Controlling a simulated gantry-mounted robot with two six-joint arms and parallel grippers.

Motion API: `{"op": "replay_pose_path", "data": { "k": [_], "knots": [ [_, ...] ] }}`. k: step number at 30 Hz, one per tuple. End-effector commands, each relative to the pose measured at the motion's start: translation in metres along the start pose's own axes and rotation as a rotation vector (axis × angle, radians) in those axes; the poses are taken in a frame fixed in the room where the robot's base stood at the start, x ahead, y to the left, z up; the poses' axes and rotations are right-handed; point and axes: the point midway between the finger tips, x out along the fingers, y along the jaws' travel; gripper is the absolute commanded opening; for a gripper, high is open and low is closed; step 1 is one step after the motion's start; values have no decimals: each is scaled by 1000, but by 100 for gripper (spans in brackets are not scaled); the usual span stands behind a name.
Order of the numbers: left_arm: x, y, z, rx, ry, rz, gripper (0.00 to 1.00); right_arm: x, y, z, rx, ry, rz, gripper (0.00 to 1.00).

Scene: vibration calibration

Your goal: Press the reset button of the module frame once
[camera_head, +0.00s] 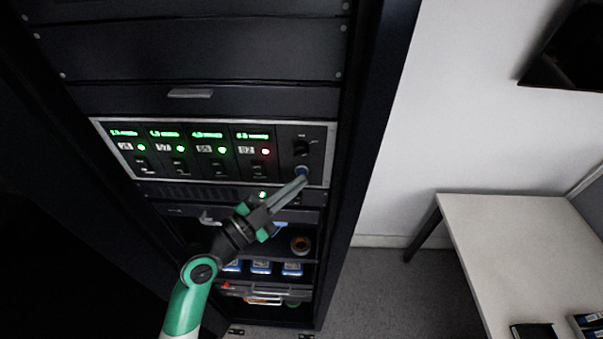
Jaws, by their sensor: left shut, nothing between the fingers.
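The module frame (229,179) is a silver-edged panel in a dark rack, with several modules showing green readouts. A blue round button (301,170) sits at the lower right of the panel, below a black knob (301,148). My left gripper (303,179) is shut and empty, with its tips at the lower edge of the blue button. I cannot tell whether they touch it. My right gripper is not in view.
Below the frame, a rack shelf holds several blue-and-white boxes (262,267) and a round roll (300,245). The rack's right side post (362,150) stands close to the gripper. A pale table (500,240) stands at the right, with open floor between.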

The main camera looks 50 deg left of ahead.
Motion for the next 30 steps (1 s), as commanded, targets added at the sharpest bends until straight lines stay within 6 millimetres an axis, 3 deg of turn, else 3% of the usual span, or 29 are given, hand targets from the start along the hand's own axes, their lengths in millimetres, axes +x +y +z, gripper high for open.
{"op": "replay_pose_path", "data": {
  "k": [30],
  "knots": [
    [6,-4,4,0,0,-1,0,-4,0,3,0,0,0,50]
  ]
}}
